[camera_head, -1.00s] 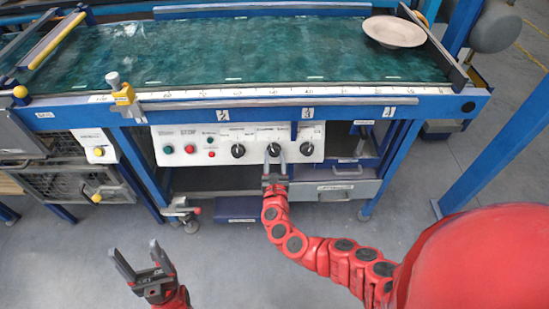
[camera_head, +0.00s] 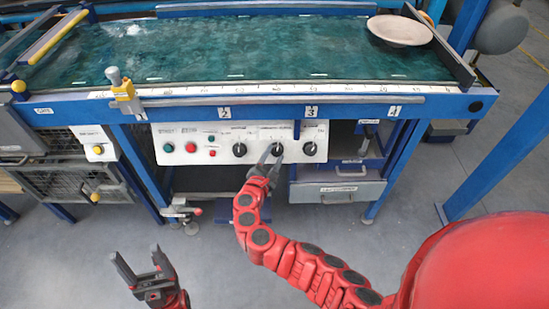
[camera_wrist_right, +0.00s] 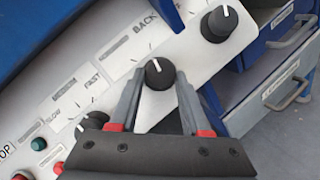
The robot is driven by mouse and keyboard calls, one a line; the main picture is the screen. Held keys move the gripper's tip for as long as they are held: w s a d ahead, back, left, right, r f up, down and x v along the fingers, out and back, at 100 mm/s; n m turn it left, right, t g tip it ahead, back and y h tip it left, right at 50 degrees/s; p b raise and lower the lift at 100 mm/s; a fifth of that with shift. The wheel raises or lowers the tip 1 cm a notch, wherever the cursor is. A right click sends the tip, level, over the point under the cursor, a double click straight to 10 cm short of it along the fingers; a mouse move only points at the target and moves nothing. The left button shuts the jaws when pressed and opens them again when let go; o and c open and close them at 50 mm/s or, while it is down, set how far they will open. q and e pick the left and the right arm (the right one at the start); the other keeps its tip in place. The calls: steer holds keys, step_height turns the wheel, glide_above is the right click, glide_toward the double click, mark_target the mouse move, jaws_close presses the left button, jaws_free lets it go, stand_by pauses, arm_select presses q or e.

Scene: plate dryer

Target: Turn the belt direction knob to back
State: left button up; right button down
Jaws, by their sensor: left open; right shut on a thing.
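The belt direction knob (camera_head: 278,149) is the middle of three black knobs on the white control panel (camera_head: 222,153). My right gripper (camera_head: 272,154) reaches it from the lower left, with its fingers around it. In the right wrist view, the knob (camera_wrist_right: 159,73) sits between the two fingertips of my right gripper (camera_wrist_right: 158,82). A white mark on the knob points up and slightly left, roughly toward the printed word BACK (camera_wrist_right: 146,20). My left gripper (camera_head: 139,275) is open and empty above the floor, at the lower left.
Black knobs stand on both sides, left (camera_head: 239,149) and right (camera_head: 309,148). Green and red buttons (camera_head: 191,148) are further left. The green belt (camera_head: 240,55) above carries a plate (camera_head: 400,30) at its right. A grey drawer (camera_head: 338,190) is below right.

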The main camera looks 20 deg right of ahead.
steer(key=shift+w+r+m+g, duration=0.15)
steer(key=shift+m+g, duration=0.65)
steer(key=shift+m, duration=0.8)
steer(key=shift+m+h, duration=0.3)
steer(key=shift+c, duration=1.8)
jaws_free()
steer(key=p+v, duration=0.2)
steer(key=v, duration=1.5)
steer(key=shift+a+r+p, duration=0.2)
steer(key=shift+p, duration=0.2)
